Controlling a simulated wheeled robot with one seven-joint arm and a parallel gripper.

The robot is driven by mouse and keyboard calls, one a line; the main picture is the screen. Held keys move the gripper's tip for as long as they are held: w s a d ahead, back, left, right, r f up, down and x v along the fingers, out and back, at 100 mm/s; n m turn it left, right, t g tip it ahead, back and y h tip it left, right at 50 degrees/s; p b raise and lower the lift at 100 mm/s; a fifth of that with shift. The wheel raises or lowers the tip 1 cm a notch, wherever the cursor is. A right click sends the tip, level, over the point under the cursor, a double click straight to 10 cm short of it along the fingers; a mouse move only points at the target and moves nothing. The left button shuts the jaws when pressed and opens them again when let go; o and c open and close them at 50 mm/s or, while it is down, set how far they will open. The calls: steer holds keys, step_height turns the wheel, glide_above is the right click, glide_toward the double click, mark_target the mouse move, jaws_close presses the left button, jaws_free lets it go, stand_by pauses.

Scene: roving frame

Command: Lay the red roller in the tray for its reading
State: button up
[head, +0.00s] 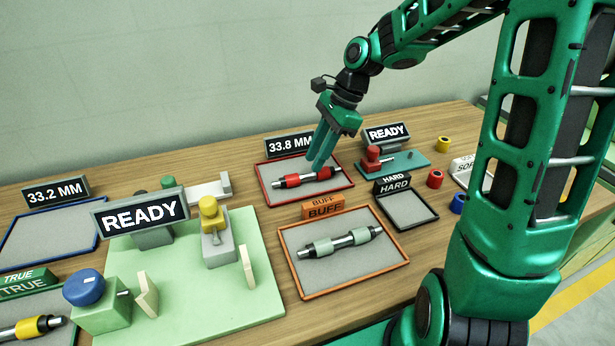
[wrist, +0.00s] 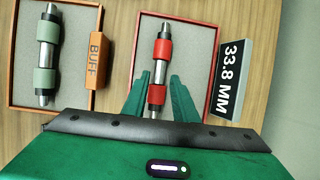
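The red roller (head: 308,176) has two red bands on a metal shaft with dark ends. It lies in the red-rimmed tray (head: 267,200), whose sign (head: 289,144) reads 33.8 MM. In the wrist view the roller (wrist: 162,50) lies lengthwise on the tray's grey floor. My gripper (head: 317,167) is over the roller, fingers pointing down. In the wrist view my gripper (wrist: 155,88) has its fingers apart, one on each side of the roller, with gaps showing. I cannot tell how far above the tray floor the fingertips are.
The orange BUFF tray (head: 302,291) holds a pale green roller (head: 341,243). A small HARD tray (head: 410,226) is empty. A green station (head: 255,305) with a READY sign stands left, and a teal one (head: 405,165) behind right. A blue-rimmed tray (head: 97,238) is far left.

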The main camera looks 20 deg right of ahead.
mark_target(311, 173)
steer(key=x, duration=0.5)
steer(key=shift+d+f, duration=0.1)
steer(key=shift+d, duration=0.15)
jaws_close()
